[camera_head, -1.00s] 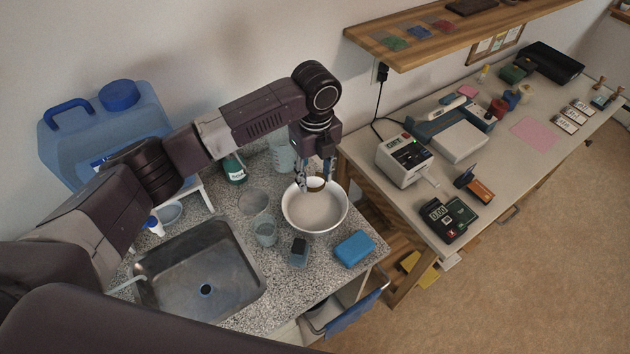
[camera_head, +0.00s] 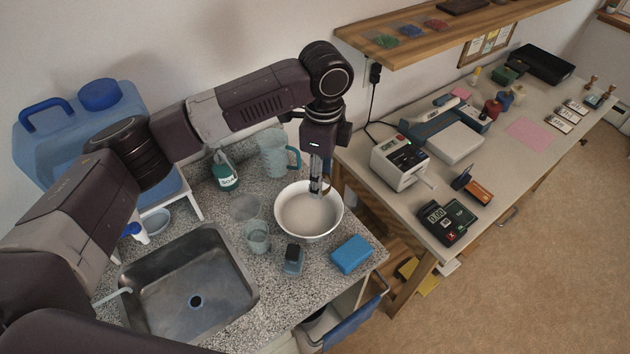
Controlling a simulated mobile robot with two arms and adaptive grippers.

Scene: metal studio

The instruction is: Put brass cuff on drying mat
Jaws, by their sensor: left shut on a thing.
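My left gripper (camera_head: 320,187) is over the back right rim of a white bowl (camera_head: 284,228) on the speckled counter. It is shut on the brass cuff (camera_head: 327,184), a small brownish ring mostly hidden by the fingers. The bowl holds something pale. A flat pink square (camera_head: 530,132) lies on the bench at the right; it may be the drying mat, but I cannot tell for sure. My right gripper is not in view.
A metal sink (camera_head: 215,285), cups (camera_head: 257,238), a dark-topped bottle (camera_head: 293,260) and a blue sponge-like block (camera_head: 351,254) surround the bowl. A jug (camera_head: 274,153) stands behind. A white device (camera_head: 400,163) stands on the bench below a wooden shelf (camera_head: 430,42).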

